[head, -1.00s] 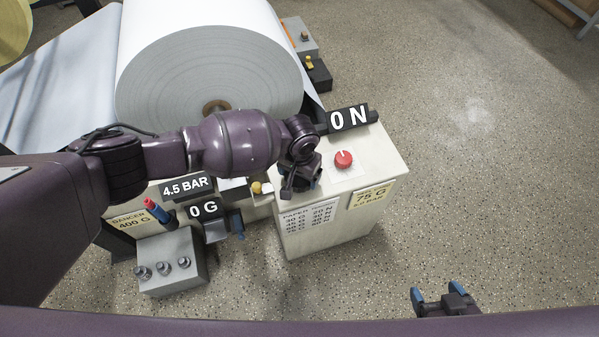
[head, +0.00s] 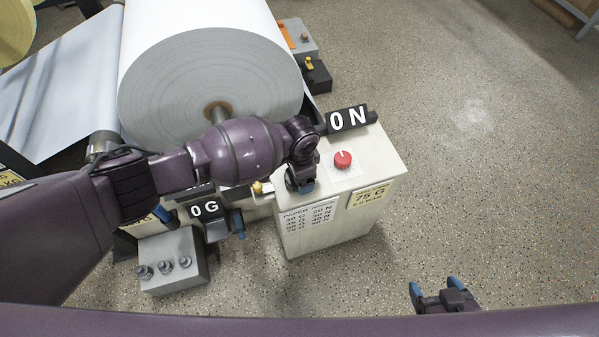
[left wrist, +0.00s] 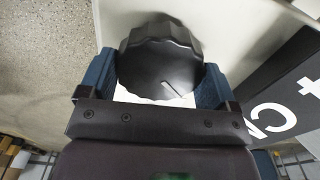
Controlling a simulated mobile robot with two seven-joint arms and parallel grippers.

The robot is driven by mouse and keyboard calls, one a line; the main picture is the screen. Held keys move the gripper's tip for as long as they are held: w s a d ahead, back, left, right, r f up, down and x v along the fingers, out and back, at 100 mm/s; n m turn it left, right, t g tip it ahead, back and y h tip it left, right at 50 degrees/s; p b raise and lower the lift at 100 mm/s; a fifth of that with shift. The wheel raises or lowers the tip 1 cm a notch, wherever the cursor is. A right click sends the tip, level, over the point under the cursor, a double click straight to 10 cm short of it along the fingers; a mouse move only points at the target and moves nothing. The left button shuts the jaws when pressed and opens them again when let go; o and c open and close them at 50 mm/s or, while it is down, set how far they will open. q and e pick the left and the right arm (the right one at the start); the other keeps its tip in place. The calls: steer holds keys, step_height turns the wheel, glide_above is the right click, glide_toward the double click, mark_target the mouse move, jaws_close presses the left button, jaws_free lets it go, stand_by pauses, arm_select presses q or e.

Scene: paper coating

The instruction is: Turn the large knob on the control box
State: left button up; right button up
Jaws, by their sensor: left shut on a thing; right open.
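The control box is a cream cabinet (head: 325,230) with a paper table label on its front, in the middle of the head view. A display (head: 348,118) on the box reads 0 N. My right gripper (head: 437,292) is open and empty at the bottom right.
A small red knob (head: 343,160) sits on the box top, right of my left gripper. A large paper roll (head: 210,80) stands behind my left arm. A 0 G display (head: 204,208) and a grey box with knobs (head: 172,262) are at left.

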arm_select(q)
steer(key=m, duration=0.5)
steer(key=shift+f+m, duration=0.1)
steer(key=shift+m, duration=0.3)
arm_select(e)
steer(key=shift+f, duration=0.1)
stand_by(0.3)
arm_select(q)
steer(key=o, duration=0.8)
steer(key=shift+c, duration=0.2)
step_height(320, 180, up, 6)
steer(key=shift+w+r+p, duration=0.1)
steer(key=shift+p, duration=0.75)
step_height(320, 180, up, 4)
steer(key=shift+f+p, duration=0.25)
steer(key=shift+p, duration=0.3)
steer(key=shift+r, duration=0.55)
arm_select(e)
steer(key=r, duration=0.3)
steer(key=shift+w+a+r, duration=0.1)
steer(key=shift+w+a, duration=0.1)
steer(key=shift+w, duration=0.05)
steer(key=shift+d, duration=0.1)
